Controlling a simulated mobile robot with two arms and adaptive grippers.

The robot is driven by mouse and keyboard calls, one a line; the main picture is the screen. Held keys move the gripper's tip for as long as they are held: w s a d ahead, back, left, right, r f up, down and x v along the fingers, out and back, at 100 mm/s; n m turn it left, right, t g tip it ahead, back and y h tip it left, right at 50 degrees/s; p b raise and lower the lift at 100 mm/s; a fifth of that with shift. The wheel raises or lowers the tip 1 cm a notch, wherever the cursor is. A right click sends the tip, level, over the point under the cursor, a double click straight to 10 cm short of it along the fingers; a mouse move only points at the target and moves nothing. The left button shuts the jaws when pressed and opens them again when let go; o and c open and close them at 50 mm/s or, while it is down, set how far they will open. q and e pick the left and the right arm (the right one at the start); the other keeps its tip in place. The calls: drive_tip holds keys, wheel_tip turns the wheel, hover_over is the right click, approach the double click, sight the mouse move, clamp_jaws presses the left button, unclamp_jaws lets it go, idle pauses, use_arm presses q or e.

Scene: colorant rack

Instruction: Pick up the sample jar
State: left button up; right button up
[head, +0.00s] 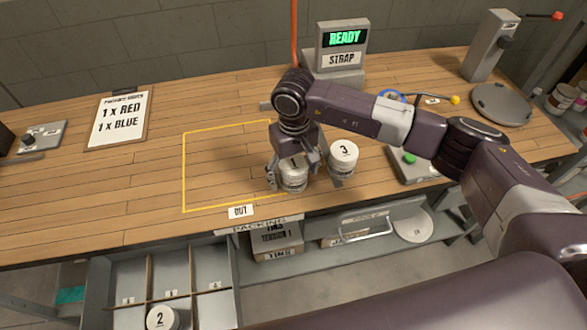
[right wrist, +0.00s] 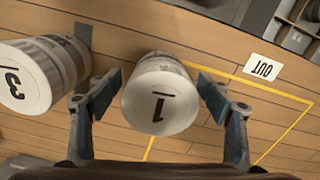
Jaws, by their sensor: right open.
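A white-lidded jar marked 1 (head: 293,174) stands upright on the wooden bench, near the front edge. My right gripper (head: 303,177) is open above the bench with its fingers on either side of this jar. In the right wrist view, jar 1 (right wrist: 160,94) sits between the two open fingers (right wrist: 158,90), with a visible gap by the right one; contact on the left is unclear. Jar 3 (head: 343,154) stands just to the right; it also shows at the left of the right wrist view (right wrist: 28,76). My left gripper is not in view.
Jar 2 (head: 161,317) sits in a divided drawer (head: 150,268) below the bench. A yellow outline (head: 184,172) marks clear bench to the left, with an OUT label (head: 241,211). A READY display (head: 344,40) stands behind, and a clipboard (head: 119,118) lies farther left.

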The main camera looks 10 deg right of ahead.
drive_tip(key=c, duration=1.4)
